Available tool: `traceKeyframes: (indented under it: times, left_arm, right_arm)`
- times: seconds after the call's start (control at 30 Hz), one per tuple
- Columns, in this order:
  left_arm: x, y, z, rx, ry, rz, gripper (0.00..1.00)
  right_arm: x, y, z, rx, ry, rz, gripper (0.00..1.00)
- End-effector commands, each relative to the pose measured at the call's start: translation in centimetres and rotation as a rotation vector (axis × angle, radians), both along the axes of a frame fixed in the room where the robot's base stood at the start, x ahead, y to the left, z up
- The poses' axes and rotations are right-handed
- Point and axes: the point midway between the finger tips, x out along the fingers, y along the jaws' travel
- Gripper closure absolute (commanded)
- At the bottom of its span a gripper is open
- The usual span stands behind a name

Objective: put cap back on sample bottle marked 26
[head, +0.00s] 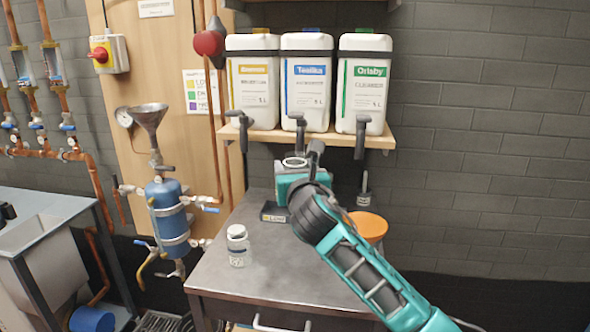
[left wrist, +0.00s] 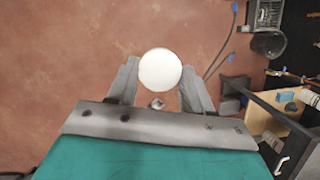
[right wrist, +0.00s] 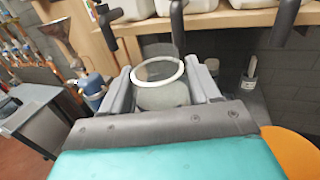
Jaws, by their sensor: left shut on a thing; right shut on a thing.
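In the right wrist view, an open glass bottle (right wrist: 163,92) with a pale round rim stands between the fingers of my right gripper (right wrist: 162,78). My right gripper (head: 296,170) is shut on it above the back of the metal table; the bottle's rim (head: 294,161) shows in the head view. No label on this bottle is readable. In the left wrist view, my left gripper (left wrist: 158,84) is shut on a round white cap (left wrist: 160,69), held high over the reddish floor. The left gripper is outside the head view, apart from the bottle.
A white-capped bottle (head: 238,246) stands on the metal table (head: 275,275); its label is too small to read. A dark box (head: 274,212) lies behind. A shelf (head: 265,133) holds white canisters, with taps below. An orange stool (head: 371,226) stands right.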

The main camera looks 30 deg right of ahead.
Motion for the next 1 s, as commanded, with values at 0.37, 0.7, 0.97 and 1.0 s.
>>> traceKeyframes:
  times: [0.37, 0.7, 0.97, 1.0]
  left_arm:
    - [0.1, -0.4, -0.1, -0.001, 0.001, -0.029, 0.77]
    - [1.8, -7.5, -2.0, -0.002, 0.000, -0.539, 0.77]
    - [2.7, -14.1, -3.0, -0.004, -0.004, -1.035, 0.77]
    - [2.7, -15.0, -3.1, -0.003, -0.003, -1.112, 0.77]
  right_arm:
    - [-0.1, 0.1, -0.2, 0.000, -0.001, 0.003, 0.94]
    - [-2.4, 1.8, -3.2, -0.014, -0.004, 0.043, 0.94]
    - [-4.7, 3.3, -5.5, -0.023, -0.008, 0.083, 0.94]
    - [-5.1, 3.5, -5.9, -0.024, -0.009, 0.089, 0.94]
